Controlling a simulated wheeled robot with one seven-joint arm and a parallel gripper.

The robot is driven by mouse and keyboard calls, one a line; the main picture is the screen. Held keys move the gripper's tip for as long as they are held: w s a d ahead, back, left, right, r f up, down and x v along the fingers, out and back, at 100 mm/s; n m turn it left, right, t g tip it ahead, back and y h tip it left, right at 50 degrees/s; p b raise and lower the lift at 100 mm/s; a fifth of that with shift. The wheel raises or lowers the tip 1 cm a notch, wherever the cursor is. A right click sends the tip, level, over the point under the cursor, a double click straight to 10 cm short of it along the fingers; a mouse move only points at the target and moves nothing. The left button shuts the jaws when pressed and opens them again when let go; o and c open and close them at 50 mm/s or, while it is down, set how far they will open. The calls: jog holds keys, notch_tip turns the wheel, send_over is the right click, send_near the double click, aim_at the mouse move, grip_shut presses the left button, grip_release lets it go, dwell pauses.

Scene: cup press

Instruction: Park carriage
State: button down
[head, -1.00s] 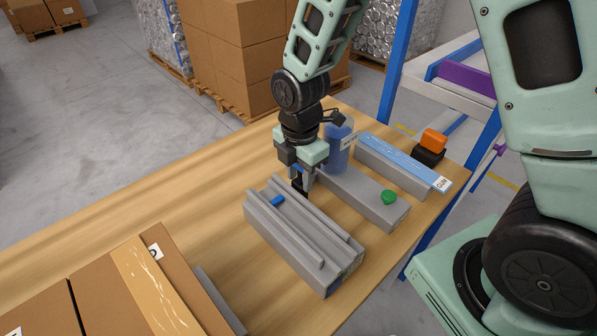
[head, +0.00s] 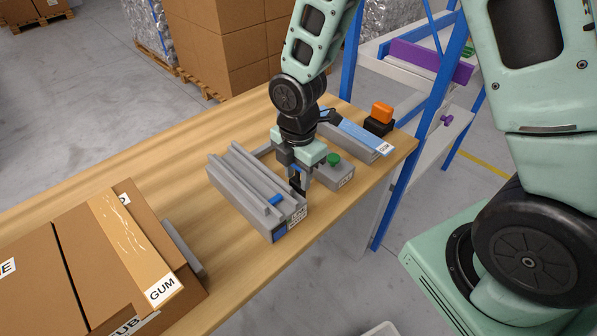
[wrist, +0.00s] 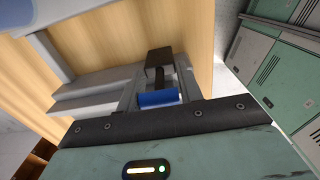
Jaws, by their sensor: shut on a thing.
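The grey rail block (head: 235,190) lies on the wooden table, with raised parallel rails along its top. A small blue piece (head: 277,200), apparently part of the carriage, sits between the rails at the front end. My gripper (head: 298,186) points down beside that end, on its right, shut on a dark handle that appears to belong to the carriage. The fingers partly hide the handle. The wrist view shows a black block (wrist: 160,64) and a blue cylinder (wrist: 157,99) just beyond my gripper's dark front edge.
A grey block with a green button (head: 333,159) stands right of the rail block. Behind it are a long blue-topped block (head: 358,137) and an orange-topped black block (head: 381,113). Cardboard boxes (head: 90,245) fill the table's left front. A blue-framed shelf (head: 395,180) stands beyond the right edge.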

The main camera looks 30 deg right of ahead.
jog(key=shift+s+d, duration=0.1)
jog(key=shift+s, duration=0.2)
jog(key=c, duration=1)
grip_release()
jog(key=shift+r, duration=0.1)
jog(key=shift+w+r, duration=0.1)
jog(key=shift+r, duration=0.2)
notch_tip(320, 180, up, 17)
jog(key=p, duration=0.1)
jog(key=shift+f, duration=0.15)
